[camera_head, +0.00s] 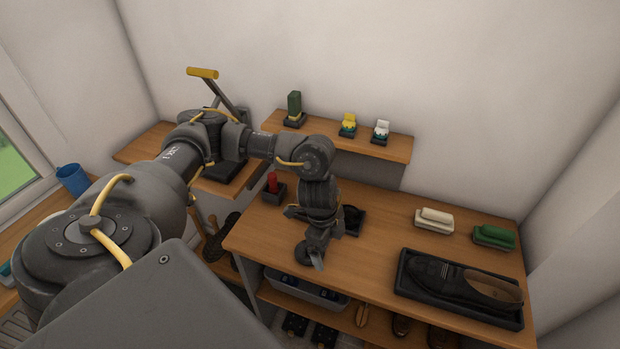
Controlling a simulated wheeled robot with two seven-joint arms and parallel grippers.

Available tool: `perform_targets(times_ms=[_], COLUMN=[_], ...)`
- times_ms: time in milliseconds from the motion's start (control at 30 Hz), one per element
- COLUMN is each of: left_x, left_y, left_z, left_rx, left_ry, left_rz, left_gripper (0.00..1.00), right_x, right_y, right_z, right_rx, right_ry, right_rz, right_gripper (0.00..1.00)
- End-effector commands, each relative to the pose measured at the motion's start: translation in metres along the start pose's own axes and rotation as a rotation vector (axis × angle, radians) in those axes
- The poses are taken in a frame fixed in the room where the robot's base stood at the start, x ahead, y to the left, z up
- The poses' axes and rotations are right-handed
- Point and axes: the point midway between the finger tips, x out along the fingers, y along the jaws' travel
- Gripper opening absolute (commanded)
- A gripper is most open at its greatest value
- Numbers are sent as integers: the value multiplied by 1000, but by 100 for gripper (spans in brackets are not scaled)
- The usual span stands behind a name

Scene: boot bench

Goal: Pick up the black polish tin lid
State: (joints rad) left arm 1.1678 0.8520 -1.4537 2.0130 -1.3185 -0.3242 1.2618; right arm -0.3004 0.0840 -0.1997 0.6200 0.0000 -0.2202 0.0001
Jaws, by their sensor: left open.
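My left gripper (312,256) reaches down over the left part of the wooden bench top (385,240). It is open, and I see nothing held in it. A dark round thing on a black holder (352,219) sits just behind and right of the gripper, partly hidden by my arm. It may be the polish tin or its lid, but I cannot tell which. My right gripper is out of view.
A shoe (455,281) lies in a black tray (408,285) at the right. Cream (434,219) and green (494,236) blocks stand behind it. A red item (272,182) stands left of my wrist. A shelf (385,145) holds small items. The middle of the bench is clear.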

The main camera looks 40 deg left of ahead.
Motion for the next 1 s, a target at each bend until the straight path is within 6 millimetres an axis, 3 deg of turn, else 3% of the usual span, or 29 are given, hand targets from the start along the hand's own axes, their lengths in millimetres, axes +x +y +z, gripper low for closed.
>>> perform_targets(times_ms=[33, 100, 233, 400, 733, 1000], left_x=[-12, -22, -33, -32, 12, 22], left_y=[-7, -10, -12, -11, -9, -9], left_z=[21, 44, 66, 71, 77, 78], left_rx=[-38, -86, -137, -148, -146, -145], left_ry=[-54, -111, -169, -180, -179, -177], left_rz=[7, 24, 40, 46, 47, 44], left_gripper=[100, 100, 100, 100, 100, 100], right_x=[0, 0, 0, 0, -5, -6], right_y=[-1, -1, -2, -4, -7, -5], right_z=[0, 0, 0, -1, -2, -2], right_rx=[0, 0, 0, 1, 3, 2], right_ry=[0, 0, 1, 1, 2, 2], right_rz=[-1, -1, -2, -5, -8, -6], right_gripper=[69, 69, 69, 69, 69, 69])
